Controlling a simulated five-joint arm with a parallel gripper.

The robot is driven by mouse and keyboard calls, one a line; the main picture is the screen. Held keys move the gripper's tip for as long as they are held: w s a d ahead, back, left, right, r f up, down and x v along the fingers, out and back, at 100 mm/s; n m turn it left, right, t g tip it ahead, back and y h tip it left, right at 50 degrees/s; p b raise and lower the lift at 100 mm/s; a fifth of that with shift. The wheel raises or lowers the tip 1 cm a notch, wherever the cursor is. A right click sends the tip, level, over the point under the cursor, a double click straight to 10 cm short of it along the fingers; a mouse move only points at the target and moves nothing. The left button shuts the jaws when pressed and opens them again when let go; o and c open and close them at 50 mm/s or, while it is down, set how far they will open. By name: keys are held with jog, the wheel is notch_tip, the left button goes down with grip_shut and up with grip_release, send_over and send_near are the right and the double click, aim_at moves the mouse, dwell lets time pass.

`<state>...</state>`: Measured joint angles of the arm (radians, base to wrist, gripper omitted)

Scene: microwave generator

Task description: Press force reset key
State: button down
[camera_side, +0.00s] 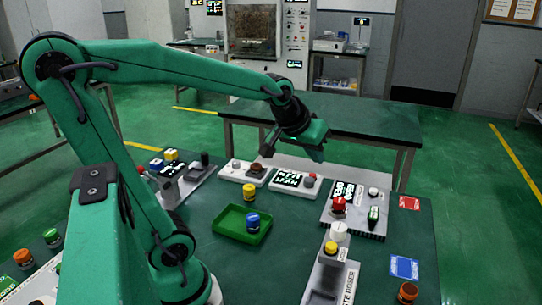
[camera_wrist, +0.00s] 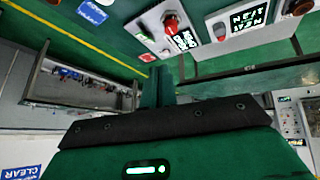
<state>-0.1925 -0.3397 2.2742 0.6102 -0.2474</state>
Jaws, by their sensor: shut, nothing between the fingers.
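No control can be read as the force reset key; the labels are too small or turned. A white and grey panel (camera_side: 352,222) at the right carries a red knob (camera_side: 338,204), a green switch (camera_side: 373,214) and a small white button (camera_side: 373,192). Behind it, a white box (camera_side: 292,192) holds a black label and a grey and red button (camera_side: 309,180). My gripper (camera_side: 317,153) is shut and empty, in the air above and behind these boxes. In the wrist view its shut fingers (camera_wrist: 164,88) point up toward a panel with a red knob (camera_wrist: 171,24).
Blue (camera_side: 404,267) and red (camera_side: 409,203) cards lie on the right. Another table (camera_side: 350,117) stands behind.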

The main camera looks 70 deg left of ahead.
jog(key=w+a+f+n+y, duration=0.2)
jog(key=w+a+f+n, duration=0.25)
jog(key=w+a, duration=0.6)
jog(key=n+t+y, duration=0.1)
jog(key=n+y, duration=0.1)
jog(key=n, duration=0.3)
send_over(312, 176)
notch_tip(312, 176, down, 7)
jog(key=shift+s+a, duration=0.15)
jog(key=shift+f, duration=0.2)
jog(key=shift+f, duration=4.25)
jog(key=shift+f, duration=0.2)
jog(key=shift+f, duration=0.25)
